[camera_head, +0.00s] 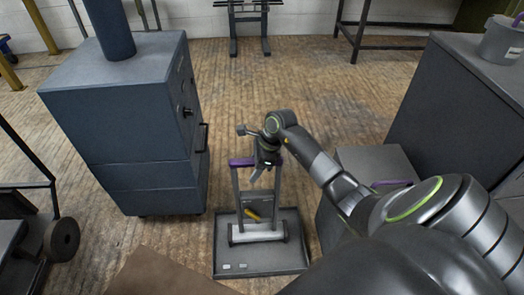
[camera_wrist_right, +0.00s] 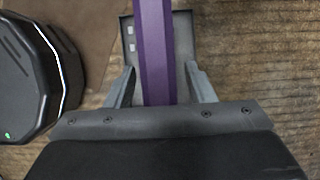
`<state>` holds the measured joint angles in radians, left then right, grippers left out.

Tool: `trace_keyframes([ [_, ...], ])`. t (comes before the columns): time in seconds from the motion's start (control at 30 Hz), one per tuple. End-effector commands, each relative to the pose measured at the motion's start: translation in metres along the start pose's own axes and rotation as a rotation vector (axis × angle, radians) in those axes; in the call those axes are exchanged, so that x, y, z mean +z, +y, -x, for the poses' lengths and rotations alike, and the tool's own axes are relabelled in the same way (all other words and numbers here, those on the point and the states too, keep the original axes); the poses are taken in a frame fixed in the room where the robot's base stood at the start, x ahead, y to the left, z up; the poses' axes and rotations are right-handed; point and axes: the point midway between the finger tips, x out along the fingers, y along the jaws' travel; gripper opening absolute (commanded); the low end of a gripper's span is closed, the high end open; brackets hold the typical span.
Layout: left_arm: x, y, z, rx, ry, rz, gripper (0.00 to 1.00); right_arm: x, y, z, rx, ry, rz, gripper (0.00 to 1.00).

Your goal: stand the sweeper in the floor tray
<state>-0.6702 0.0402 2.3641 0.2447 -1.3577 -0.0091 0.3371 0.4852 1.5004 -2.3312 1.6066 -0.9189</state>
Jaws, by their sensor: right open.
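The sweeper is a grey frame with a purple top bar (camera_head: 240,162) and a pale roller (camera_head: 257,233) at its foot. It looks upright, with its foot inside the dark floor tray (camera_head: 285,264). My right gripper (camera_head: 265,178) is at the top bar, and hides part of it. In the right wrist view the purple bar (camera_wrist_right: 154,50) runs between the two separated fingers (camera_wrist_right: 161,85), with gaps showing beside it. A corner of the tray (camera_wrist_right: 184,40) shows beyond the bar. My left gripper is not in view.
A blue-grey cabinet (camera_head: 135,120) stands left of the tray. A low grey box (camera_head: 375,163) and a large grey cabinet (camera_head: 450,100) stand at right, with a bucket (camera_head: 503,42) on top. The wooden floor (camera_head: 300,75) behind the sweeper is clear.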

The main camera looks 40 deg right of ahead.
Motion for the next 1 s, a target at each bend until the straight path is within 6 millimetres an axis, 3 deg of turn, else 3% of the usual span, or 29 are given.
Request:
trace_keyframes([
  [0.07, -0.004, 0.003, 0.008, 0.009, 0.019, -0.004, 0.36, 0.001, 0.000, 0.001, -0.001, -0.001, 0.001, 0.49],
  [0.5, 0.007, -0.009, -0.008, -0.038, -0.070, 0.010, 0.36, 0.001, -0.002, 0.110, -0.009, 0.001, 0.005, 0.49],
  [0.7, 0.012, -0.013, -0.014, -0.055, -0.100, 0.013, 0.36, 0.002, -0.001, 0.151, -0.007, -0.001, 0.005, 0.49],
  [1.0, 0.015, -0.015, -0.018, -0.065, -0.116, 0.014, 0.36, 0.002, -0.001, 0.176, -0.005, -0.003, 0.004, 0.49],
])
